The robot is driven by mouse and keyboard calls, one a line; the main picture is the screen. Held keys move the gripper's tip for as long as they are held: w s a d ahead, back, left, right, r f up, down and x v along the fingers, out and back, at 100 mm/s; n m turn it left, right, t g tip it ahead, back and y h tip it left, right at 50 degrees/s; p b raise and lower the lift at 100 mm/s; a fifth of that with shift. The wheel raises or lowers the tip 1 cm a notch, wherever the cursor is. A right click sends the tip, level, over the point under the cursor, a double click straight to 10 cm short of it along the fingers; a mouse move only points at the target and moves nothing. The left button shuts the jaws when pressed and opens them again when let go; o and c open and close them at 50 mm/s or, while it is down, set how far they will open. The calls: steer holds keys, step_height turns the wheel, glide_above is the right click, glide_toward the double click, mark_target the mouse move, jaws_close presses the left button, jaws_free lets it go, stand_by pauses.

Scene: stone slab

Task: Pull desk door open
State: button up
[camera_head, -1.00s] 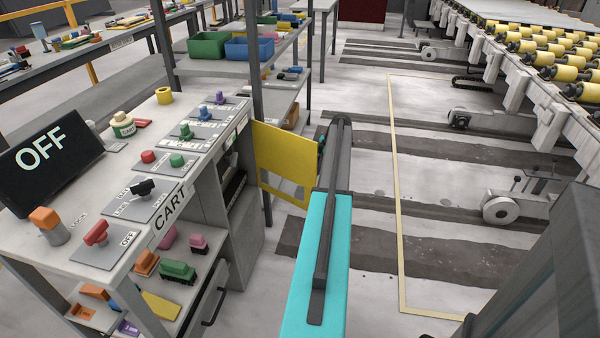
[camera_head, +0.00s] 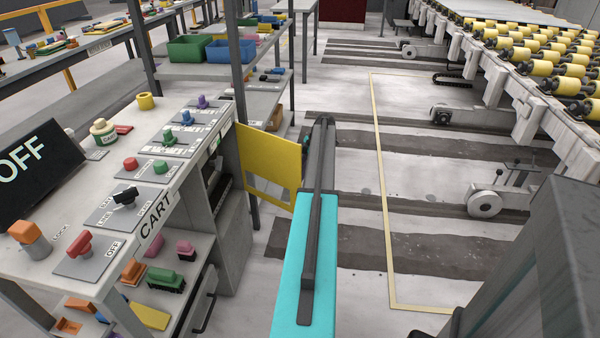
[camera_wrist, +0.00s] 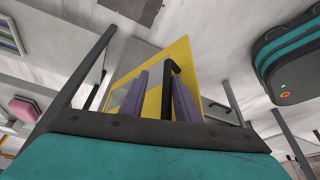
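The desk (camera_head: 150,145) with the "CART" label stands at the left in the head view. A yellow panel (camera_head: 268,158), which appears to be the desk's door, stands out from its far end. In the wrist view the yellow panel (camera_wrist: 180,60) carries a dark bent handle (camera_wrist: 168,92). My gripper (camera_wrist: 161,88) has its two purple fingers either side of that handle, apart. Yellow shows between the left finger and the handle; the right finger looks close to it. In the head view my turquoise arm (camera_head: 305,265) hides the fingers.
A dark drawer handle (camera_head: 203,314) shows low on the desk's side. A grey shelf (camera_head: 225,72) with green and blue bins stands behind. Floor right of my arm is clear up to the yellow floor line (camera_head: 383,190). A conveyor with yellow rollers (camera_head: 560,70) runs at the right.

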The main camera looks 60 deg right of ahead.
steer(key=v, duration=1.3)
steer(key=shift+s+r, duration=0.2)
steer(key=shift+r, duration=0.15)
